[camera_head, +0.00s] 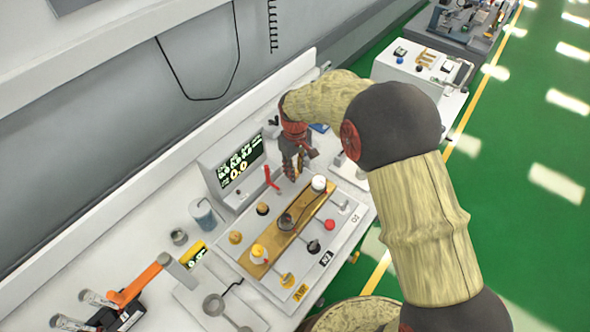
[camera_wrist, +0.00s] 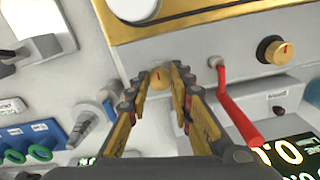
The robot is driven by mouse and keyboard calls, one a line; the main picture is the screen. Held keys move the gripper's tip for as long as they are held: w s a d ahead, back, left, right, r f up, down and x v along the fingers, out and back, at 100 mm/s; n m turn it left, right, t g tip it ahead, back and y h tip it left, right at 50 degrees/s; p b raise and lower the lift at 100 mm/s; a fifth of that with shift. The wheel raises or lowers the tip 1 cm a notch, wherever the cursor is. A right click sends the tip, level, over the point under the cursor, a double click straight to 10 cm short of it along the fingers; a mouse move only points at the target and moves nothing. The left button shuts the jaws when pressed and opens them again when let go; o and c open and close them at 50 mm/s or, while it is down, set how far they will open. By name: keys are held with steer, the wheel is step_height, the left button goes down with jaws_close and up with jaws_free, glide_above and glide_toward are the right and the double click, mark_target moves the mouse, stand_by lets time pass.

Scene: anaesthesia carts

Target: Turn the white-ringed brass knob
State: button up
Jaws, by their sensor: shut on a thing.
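The brass knob (camera_wrist: 158,79) sits on the grey panel face, between my fingertips in the wrist view. A pale edge shows around it, but the fingers cover its sides, so its ring is only partly visible. My gripper (camera_wrist: 157,85) is shut on this knob, with one finger on each side. In the head view my gripper (camera_head: 292,174) reaches down at the far end of the panel, beside the display, and hides the knob there.
A red lever (camera_wrist: 238,108) stands close to the right of my fingers in the wrist view. Beyond it is a black-ringed brass knob (camera_wrist: 274,50). The display box (camera_head: 236,168) stands behind the panel. A white knob (camera_head: 319,183) rises near the gripper.

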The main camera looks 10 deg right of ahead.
steer(key=shift+m, duration=0.3)
jaws_close()
steer(key=m+p, duration=0.2)
steer(key=m, duration=0.2)
steer(key=shift+r+p, duration=0.1)
steer(key=shift+p, duration=0.3)
steer(key=m+p, duration=0.2)
steer(key=m, duration=0.3)
steer(key=shift+a+m, duration=0.1)
steer(key=shift+m, duration=0.3)
steer(key=o, duration=1)
jaws_free()
